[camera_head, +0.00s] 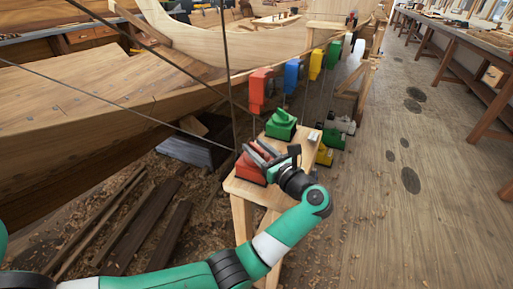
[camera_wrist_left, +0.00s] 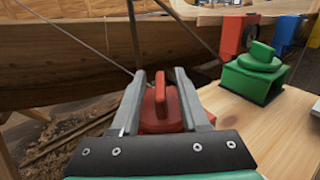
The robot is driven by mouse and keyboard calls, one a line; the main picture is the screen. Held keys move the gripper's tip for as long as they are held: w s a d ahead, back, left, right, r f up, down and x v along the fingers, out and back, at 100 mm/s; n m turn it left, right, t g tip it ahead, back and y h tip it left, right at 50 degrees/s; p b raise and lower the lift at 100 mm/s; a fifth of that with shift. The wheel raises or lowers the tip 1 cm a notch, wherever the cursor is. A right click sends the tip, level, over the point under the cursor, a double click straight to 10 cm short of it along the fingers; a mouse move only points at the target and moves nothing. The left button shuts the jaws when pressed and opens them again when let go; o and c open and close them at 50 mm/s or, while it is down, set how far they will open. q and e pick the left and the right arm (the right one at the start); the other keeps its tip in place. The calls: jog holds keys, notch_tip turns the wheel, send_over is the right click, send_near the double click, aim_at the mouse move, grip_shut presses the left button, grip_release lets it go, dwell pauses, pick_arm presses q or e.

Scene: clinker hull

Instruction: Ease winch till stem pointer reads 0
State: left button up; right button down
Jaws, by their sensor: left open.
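A red winch (camera_head: 250,168) sits at the near end of a wooden bench (camera_head: 246,190). My left gripper (camera_head: 258,154) is above it, with its fingers pointing at it. In the left wrist view the red winch (camera_wrist_left: 160,124) shows its upright red handle between the open fingers of my left gripper (camera_wrist_left: 160,75). The fingers stand apart from the handle on both sides. A green winch (camera_head: 281,124) sits just behind on the same bench; it also shows in the left wrist view (camera_wrist_left: 255,72). I cannot make out a stem pointer. My right gripper is not in view.
Red (camera_head: 261,88), blue (camera_head: 291,75) and yellow (camera_head: 315,64) blocks hang in a row beyond the bench. Dark lines cross in front of the planked hull (camera_head: 110,125) at left. The floor (camera_head: 405,215) at right is clear.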

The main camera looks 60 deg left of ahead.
pick_arm(q)
jog(key=d, duration=0.3)
jog(key=w+d+p, duration=0.1)
jog(key=d, duration=0.3)
jog(key=w+d+p, duration=0.1)
jog(key=d, duration=0.2)
jog(key=shift+d, duration=0.75)
